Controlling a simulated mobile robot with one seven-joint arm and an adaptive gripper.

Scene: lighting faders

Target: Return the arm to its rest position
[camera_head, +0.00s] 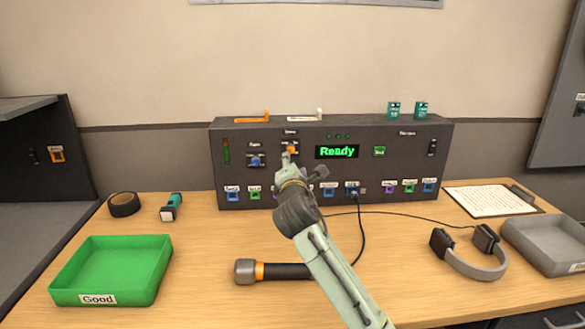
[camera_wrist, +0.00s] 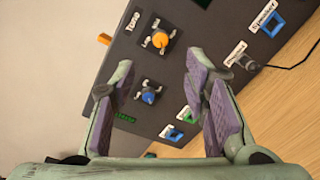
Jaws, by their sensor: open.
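My arm reaches from the lower right toward the dark control panel (camera_head: 300,185) at the back of the table. My gripper (camera_head: 289,158) is in front of the panel, just below its orange knob (camera_head: 291,149). In the wrist view my gripper (camera_wrist: 150,85) has its purple-padded fingers wide apart with nothing between them. The orange knob (camera_wrist: 160,39) and the blue knob (camera_wrist: 149,96) show on the panel beyond the fingers. Whether a fingertip touches the panel I cannot tell. The panel's display (camera_head: 337,152) reads "Ready" in green.
A green tray (camera_head: 105,297) marked "Good" is at front left. A microphone (camera_head: 285,271) lies beneath my arm. A black tape roll (camera_head: 124,204), a teal-and-black device (camera_head: 171,206), headphones (camera_head: 470,268), a clipboard (camera_head: 490,201) and a grey tray (camera_head: 555,240) are around. A cable crosses the table.

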